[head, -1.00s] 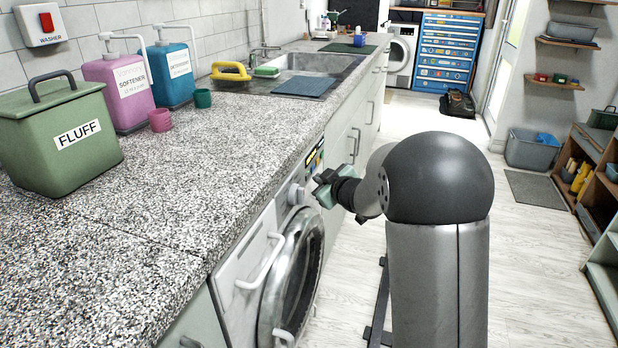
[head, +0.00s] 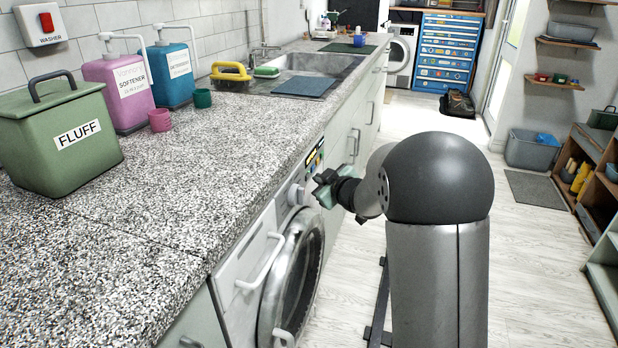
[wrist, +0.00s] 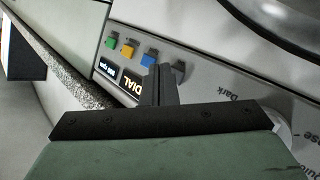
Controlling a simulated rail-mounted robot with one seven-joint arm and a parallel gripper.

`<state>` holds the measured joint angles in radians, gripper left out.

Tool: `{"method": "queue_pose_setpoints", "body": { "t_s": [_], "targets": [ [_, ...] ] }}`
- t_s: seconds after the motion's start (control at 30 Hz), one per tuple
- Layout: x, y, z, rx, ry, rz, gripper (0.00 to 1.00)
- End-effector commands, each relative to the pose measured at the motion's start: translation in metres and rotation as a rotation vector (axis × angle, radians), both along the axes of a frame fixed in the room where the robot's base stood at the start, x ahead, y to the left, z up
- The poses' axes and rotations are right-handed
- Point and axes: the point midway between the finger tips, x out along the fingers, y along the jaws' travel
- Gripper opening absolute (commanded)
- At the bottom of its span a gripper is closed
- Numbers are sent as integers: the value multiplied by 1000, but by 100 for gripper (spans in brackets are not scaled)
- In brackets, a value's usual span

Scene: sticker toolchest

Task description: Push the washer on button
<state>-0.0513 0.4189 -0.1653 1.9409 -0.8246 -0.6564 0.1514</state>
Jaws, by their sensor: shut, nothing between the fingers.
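The washer (head: 238,280) is built in under the counter, with a round glass door on its front. In the wrist view its tilted control panel (wrist: 200,85) carries a green button (wrist: 112,40), a yellow button (wrist: 128,49) and a blue button (wrist: 149,57) in a row. Lit displays, one reading DIAL (wrist: 131,83), sit beside them. My gripper (head: 324,188) is at the panel's height in the head view. In the wrist view its fingers (wrist: 164,72) are shut and empty, just beside the blue button; I cannot tell whether they touch the panel. The fingers partly hide the panel.
A red wall switch (head: 46,21) labelled WASHER is at the upper left. The speckled counter (head: 200,170) holds a green FLUFF bin (head: 60,140), pump bottles and cups. The counter edge is close to my gripper.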

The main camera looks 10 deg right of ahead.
Motion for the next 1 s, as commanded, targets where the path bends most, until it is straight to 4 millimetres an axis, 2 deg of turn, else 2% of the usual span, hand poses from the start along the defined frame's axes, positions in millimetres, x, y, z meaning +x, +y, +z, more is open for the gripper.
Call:
{"method": "queue_pose_setpoints", "body": {
  "t_s": [1.0],
  "targets": [
    [4, 8, 0, 0, 0, 0, 0]
  ]
}}
